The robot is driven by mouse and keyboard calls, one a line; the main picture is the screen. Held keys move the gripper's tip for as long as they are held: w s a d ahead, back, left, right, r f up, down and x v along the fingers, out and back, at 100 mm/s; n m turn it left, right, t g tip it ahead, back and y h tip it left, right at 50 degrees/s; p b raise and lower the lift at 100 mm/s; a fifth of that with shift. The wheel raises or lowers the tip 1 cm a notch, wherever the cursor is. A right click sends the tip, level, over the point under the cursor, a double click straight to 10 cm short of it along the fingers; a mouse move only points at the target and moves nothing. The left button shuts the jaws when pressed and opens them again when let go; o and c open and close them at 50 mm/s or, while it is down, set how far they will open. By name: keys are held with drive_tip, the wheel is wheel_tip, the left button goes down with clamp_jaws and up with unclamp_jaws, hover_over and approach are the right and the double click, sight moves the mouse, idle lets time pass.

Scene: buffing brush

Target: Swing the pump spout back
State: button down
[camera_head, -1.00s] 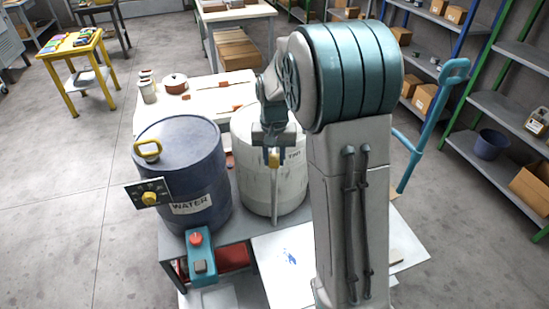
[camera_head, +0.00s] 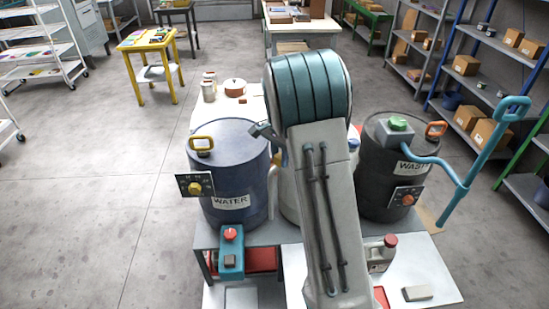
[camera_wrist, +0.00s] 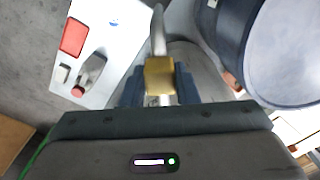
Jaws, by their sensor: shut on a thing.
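The pump spout is a pale pipe (camera_wrist: 158,35) with a brass-coloured block (camera_wrist: 160,75) on it, seen in the wrist view. My gripper (camera_wrist: 160,82) is shut on this block, with one dark finger on each side. The pipe shows above and below the block. The pale middle drum (camera_head: 286,195) shows only as a strip beside my arm.
The blue WATER drum (camera_head: 235,165) stands left and also fills the wrist view's upper right (camera_wrist: 295,55). The dark WASTE drum (camera_head: 385,190) with a blue pipe (camera_head: 440,166) stands right. A teal switch box (camera_head: 231,258) is at the front. Floor at left is clear.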

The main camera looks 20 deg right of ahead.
drive_tip(key=shift+w+r, duration=0.15)
drive_tip(key=shift+w, duration=0.05)
drive_tip(key=c, duration=1.1)
unclamp_jaws()
drive_tip(key=shift+a, duration=0.1)
wheel_tip(320, 180, up, 14)
drive_tip(key=shift+f+b, duration=0.15)
drive_tip(key=shift+b, duration=0.5)
drive_tip(key=shift+s, duration=0.1)
